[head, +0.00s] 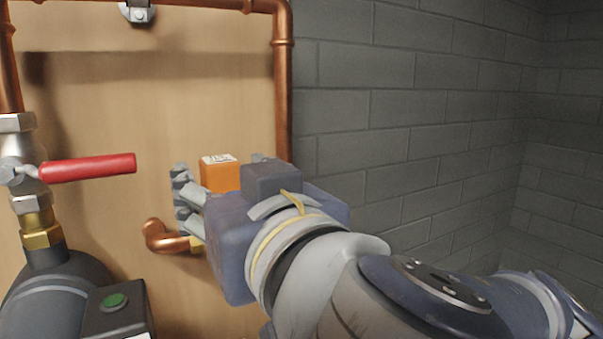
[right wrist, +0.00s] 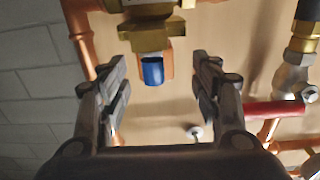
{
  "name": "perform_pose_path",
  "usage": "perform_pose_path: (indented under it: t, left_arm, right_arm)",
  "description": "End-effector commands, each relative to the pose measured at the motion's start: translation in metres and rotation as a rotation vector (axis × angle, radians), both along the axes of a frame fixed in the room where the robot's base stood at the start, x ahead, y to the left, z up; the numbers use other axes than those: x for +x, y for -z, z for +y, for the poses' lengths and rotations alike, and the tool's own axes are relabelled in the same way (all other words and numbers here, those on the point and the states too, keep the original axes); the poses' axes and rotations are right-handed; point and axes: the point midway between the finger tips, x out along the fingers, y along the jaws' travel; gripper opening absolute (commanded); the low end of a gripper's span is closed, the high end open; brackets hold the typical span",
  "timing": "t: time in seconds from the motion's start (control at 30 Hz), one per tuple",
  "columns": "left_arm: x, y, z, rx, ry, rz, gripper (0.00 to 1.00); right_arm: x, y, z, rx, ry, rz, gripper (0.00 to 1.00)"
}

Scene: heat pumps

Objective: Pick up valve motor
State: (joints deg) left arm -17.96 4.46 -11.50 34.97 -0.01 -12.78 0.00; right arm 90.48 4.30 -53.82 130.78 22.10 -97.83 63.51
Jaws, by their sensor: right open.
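The orange valve motor (head: 219,175) is a small box with a white label on top, standing upright in front of the wooden panel. In the head view its lower part is hidden behind my right gripper (head: 224,182). In the right wrist view, a blue round part with an orange edge (right wrist: 153,71), apparently the motor, sits against a brass fitting (right wrist: 150,37). My right gripper (right wrist: 166,85) is open, with one finger on each side of it and a gap on both sides. My left gripper is not in view.
A red lever handle (head: 88,167) sticks out at the left, above a dark pump (head: 58,295) with a green button (head: 114,300). A copper pipe (head: 283,90) runs down behind the motor. A grey block wall (head: 420,110) fills the right side.

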Motion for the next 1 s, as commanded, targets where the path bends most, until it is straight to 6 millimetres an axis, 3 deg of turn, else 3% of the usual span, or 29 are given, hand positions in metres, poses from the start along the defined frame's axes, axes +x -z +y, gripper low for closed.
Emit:
perform_pose_path:
  t: [0.17,0.4,0.7,0.93,1.0]
  left_arm:
    - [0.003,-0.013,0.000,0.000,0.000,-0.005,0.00]
    - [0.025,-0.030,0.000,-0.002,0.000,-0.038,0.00]
    - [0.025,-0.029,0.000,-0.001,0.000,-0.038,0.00]
    - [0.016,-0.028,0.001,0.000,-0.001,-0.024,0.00]
    - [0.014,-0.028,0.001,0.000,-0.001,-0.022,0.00]
  right_arm:
    - [0.017,-0.003,0.006,-0.002,0.004,0.001,0.58]
    - [0.044,-0.001,0.024,0.001,0.002,0.001,0.58]
    - [0.048,0.001,0.027,0.001,0.000,-0.001,0.58]
    - [0.047,0.001,0.027,0.001,0.000,-0.001,0.06]
    - [0.047,0.001,0.027,0.001,0.000,-0.001,0.05]
